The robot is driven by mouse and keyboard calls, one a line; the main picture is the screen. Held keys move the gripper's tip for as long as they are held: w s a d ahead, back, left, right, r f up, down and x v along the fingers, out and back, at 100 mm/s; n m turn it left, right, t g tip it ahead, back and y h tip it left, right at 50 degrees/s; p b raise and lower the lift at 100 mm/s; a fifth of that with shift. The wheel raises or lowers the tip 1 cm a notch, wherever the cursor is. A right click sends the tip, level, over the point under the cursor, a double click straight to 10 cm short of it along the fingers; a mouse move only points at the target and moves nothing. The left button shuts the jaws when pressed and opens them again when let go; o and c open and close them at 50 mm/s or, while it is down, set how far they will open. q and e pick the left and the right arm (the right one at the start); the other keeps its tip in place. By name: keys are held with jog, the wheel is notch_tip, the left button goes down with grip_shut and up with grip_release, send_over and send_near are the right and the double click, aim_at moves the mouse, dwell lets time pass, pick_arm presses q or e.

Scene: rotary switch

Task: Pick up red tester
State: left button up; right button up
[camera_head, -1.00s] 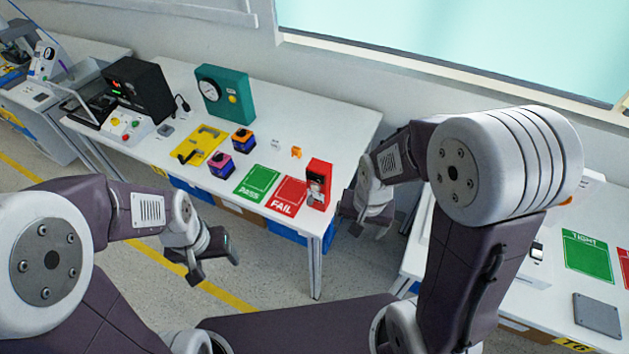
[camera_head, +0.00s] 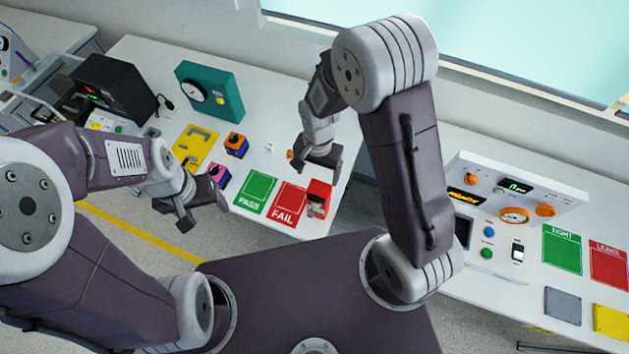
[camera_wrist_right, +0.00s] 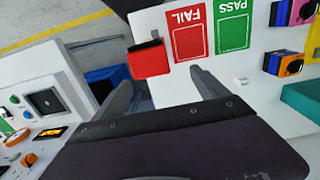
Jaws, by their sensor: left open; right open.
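The red tester (camera_head: 319,190) is a small red box near the front right corner of the white table, beside the red FAIL card (camera_head: 288,205). In the right wrist view the red tester (camera_wrist_right: 149,62) lies ahead of the fingertips, apart from them. My right gripper (camera_head: 318,166) is open and empty, over the table just behind the tester. It also shows open in the right wrist view (camera_wrist_right: 165,85). My left gripper (camera_head: 203,208) is open and empty near the table's front edge, left of the green PASS card (camera_head: 255,194).
A teal gauge box (camera_head: 209,90) stands behind. A second bench on the right carries a white control panel (camera_head: 514,190).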

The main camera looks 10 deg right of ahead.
aim_at(319, 187)
jog(key=s, duration=0.1)
jog(key=s+f, duration=0.1)
jog(key=s, duration=0.1)
jog(key=s+f, duration=0.1)
jog(key=shift+s+p, duration=0.3)
jog(key=shift+p, duration=0.05)
jog(key=shift+w+f, duration=0.2)
jog(key=shift+w, duration=0.05)
jog(key=shift+w+a+f+p, duration=0.1)
jog(key=shift+w+f+p, duration=0.2)
jog(key=shift+w+f, duration=0.3)
jog(key=shift+w+f+p, duration=0.3)
jog(key=shift+w+f, duration=0.05)
jog(key=shift+f, duration=0.3)
notch_tip(319, 187, down, 2)
jog(key=shift+f, duration=0.25)
jog(key=shift+s+f, duration=0.2)
jog(key=shift+s, duration=0.2)
jog(key=shift+w+f, duration=0.1)
jog(key=shift+w, duration=0.15)
jog(key=c, duration=0.8)
grip_shut()
pick_arm(q)
jog(key=s+r, duration=0.3)
pick_arm(e)
jog(key=shift+s, duration=0.1)
